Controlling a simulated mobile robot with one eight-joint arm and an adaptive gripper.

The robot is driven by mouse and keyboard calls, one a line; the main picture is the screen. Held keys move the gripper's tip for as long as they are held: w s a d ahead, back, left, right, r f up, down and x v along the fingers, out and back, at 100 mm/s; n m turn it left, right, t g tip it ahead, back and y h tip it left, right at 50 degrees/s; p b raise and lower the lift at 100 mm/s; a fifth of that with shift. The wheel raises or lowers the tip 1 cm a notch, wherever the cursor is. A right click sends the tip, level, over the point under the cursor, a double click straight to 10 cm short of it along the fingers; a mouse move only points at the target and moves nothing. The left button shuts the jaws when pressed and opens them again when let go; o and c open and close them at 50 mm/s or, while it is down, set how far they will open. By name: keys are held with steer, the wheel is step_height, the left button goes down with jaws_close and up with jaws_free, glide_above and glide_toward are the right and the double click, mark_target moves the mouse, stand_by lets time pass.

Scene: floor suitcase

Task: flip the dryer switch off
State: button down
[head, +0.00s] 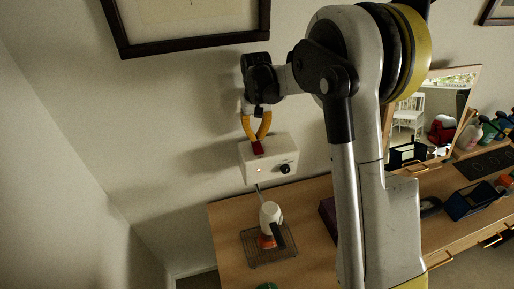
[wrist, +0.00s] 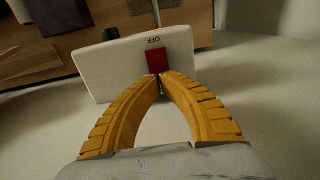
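The dryer is a white box (head: 270,172) on the wall above the wooden table; it also shows in the wrist view (wrist: 112,68). Its red switch (wrist: 156,61) has the word OFF beside it, upside down in the wrist view. The switch shows in the head view (head: 257,148) at the box's upper left. My gripper (wrist: 161,76) has its yellow fingertips together with nothing between them. The tips lie at the switch's near end; I cannot tell whether they touch it. In the head view my gripper (head: 256,138) reaches down to the switch.
A black knob (head: 285,169) and a small lit light (head: 259,170) are on the box's front. Below, a wire rack (head: 267,250) with a white and orange item stands on the table (head: 228,268). A dark picture frame (head: 190,43) hangs above.

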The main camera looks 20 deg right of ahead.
mark_target(256, 144)
steer(key=shift+f+b, duration=1.1)
steer(key=shift+f, duration=0.35)
stand_by(0.4)
steer(key=shift+r, duration=0.1)
steer(key=shift+r+p, duration=1.8)
steer(key=shift+r, duration=1.7)
